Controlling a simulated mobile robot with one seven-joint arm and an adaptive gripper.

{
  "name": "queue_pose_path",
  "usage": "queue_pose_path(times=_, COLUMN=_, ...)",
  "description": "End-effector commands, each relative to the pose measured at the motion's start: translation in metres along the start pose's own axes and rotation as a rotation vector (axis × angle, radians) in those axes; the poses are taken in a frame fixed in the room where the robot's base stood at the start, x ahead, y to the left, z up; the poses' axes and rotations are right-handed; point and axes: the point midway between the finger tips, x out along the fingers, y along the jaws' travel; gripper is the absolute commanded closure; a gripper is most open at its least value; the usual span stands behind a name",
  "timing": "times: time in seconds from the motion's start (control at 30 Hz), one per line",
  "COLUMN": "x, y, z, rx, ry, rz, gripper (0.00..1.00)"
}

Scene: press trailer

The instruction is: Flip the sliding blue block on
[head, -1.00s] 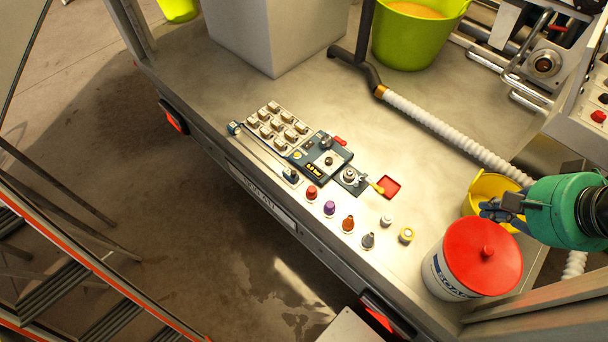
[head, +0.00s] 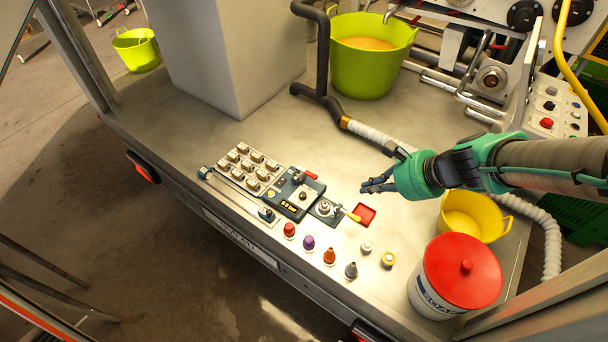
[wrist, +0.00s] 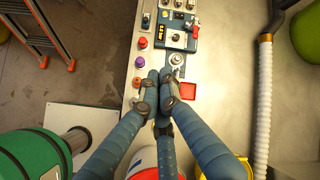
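A slider rail (head: 235,193) runs along the left side of the control panel on the trailer deck. A dark blue block (head: 266,214) sits at its near right end, and a smaller blue piece is at its far left end. My gripper (head: 368,184) is above the deck, right of the panel and apart from the rail. In the wrist view its blue fingers (wrist: 160,76) come together at the tips with nothing between them.
Coloured knobs (head: 308,242) line the front edge. A red-lidded bucket (head: 463,272), a yellow tub (head: 473,216) and a white hose (head: 372,135) stand to the right.

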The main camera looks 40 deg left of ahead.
Motion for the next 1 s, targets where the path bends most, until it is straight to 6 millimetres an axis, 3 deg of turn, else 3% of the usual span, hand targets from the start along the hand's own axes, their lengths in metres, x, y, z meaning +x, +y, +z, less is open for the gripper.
queue_pose_path(times=0.5, x=0.133, y=-0.011, z=0.011, rx=0.341, ry=-0.089, rz=0.023, gripper=1.0)
queue_pose_path(times=1.0, x=0.259, y=0.017, z=0.02, rx=0.668, ry=-0.095, rz=0.075, gripper=1.0)
